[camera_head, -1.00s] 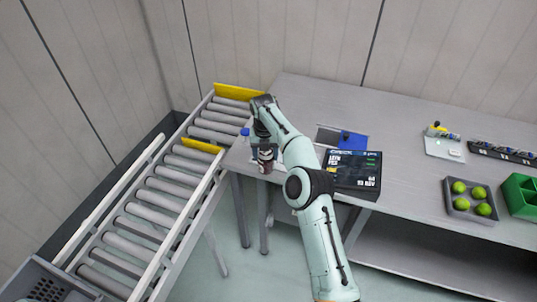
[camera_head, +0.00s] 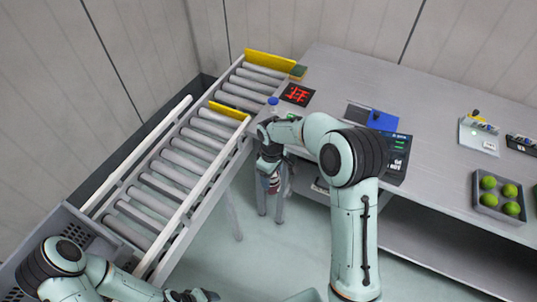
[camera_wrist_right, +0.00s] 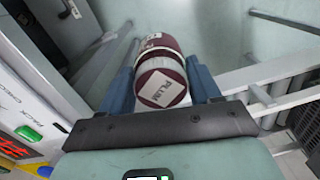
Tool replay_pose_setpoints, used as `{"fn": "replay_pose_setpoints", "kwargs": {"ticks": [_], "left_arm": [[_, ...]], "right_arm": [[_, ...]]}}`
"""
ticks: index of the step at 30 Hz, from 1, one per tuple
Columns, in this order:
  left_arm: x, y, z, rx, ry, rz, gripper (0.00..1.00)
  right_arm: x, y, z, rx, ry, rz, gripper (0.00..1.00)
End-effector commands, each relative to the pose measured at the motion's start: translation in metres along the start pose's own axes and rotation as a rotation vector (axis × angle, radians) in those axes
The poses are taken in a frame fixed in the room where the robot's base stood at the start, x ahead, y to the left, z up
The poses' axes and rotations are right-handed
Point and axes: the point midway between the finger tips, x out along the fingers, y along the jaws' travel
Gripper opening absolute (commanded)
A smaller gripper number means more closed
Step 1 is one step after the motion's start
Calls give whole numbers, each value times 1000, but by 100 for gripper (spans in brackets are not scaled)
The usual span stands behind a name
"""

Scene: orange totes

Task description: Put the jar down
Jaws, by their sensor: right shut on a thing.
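The jar (camera_wrist_right: 162,80) is dark red with a white band and a white label reading PLUM. In the right wrist view it sits between the two blue fingers of my right gripper (camera_wrist_right: 160,88), which is shut on it. In the head view the jar (camera_head: 273,184) hangs under my right gripper (camera_head: 269,168), at the table's left front corner, apparently over the floor beside the conveyor. My left gripper (camera_head: 192,296) is at the bottom edge, partly cut off, and its jaws cannot be made out.
A roller conveyor (camera_head: 165,180) with yellow bars runs along the left. The table's middle back is clear.

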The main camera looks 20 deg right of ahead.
Motion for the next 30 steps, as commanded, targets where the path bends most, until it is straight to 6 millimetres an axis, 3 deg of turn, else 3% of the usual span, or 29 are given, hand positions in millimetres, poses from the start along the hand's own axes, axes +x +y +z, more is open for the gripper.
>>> {"fn": "replay_pose_setpoints", "kwargs": {"ticks": [6,14,24,25,27,30], "left_arm": [[0,0,0,0,0,0,68],[0,0,0,0,0,0,68],[0,0,0,0,0,0,68],[0,0,0,0,0,0,65],[0,0,0,0,0,0,43],[0,0,0,0,0,0,43]], "right_arm": [[10,-27,5,299,9,-9,17],[19,-50,9,565,17,-17,17],[24,-52,11,577,1,-27,17],[24,-52,11,577,1,-26,17],[23,-52,11,577,3,-25,17],[21,-50,10,577,10,-22,17]]}}
